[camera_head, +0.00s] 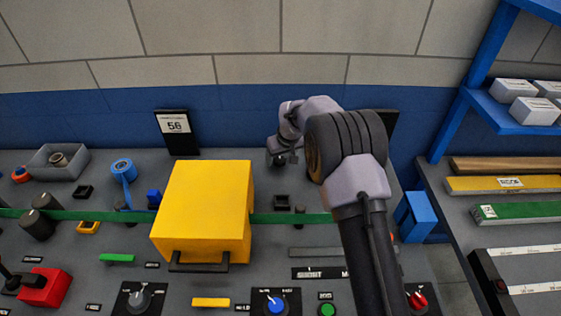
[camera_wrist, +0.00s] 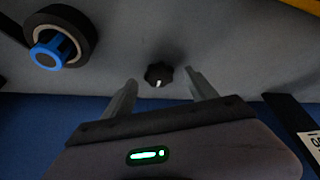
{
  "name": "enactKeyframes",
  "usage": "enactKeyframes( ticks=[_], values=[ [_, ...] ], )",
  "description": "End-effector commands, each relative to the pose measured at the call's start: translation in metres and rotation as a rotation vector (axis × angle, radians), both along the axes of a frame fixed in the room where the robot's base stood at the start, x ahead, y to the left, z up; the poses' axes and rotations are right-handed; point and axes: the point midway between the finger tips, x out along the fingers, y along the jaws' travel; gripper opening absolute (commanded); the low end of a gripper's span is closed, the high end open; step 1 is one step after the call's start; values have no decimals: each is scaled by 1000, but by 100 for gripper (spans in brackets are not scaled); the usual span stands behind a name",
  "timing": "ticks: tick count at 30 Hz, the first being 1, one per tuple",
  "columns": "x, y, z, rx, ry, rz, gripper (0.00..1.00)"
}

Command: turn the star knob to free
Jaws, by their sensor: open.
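The star knob (camera_wrist: 158,75) is a small black lobed knob with a short white mark, on the grey panel in the wrist view. My gripper (camera_wrist: 160,83) is open, one finger to each side of the knob in that view. I see no contact between fingers and knob, and cannot tell the height between them. In the head view my gripper (camera_head: 282,158) is near the back of the panel, right of the yellow box; the knob is not discernible there. No lettering around the knob is readable.
A yellow box (camera_head: 203,205) stands left of my arm, with a green strip across the panel behind it. A "56" sign (camera_head: 175,128) stands at the back. A black ring with a blue centre (camera_wrist: 60,42) is near the knob. Blue shelving (camera_head: 470,100) rises at right.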

Motion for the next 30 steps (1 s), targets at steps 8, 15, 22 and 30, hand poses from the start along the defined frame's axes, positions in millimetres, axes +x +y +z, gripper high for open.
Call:
enactKeyframes(
  ticks=[8, 15, 22, 30],
  values=[
    [5, 2, -12, 0, 0, 0, 66],
    [4, 2, -11, 0, 0, -1, 45],
    [4, 2, -11, 0, 0, -1, 5],
    [5, 1, -11, 0, 0, 41, 5]
  ],
)
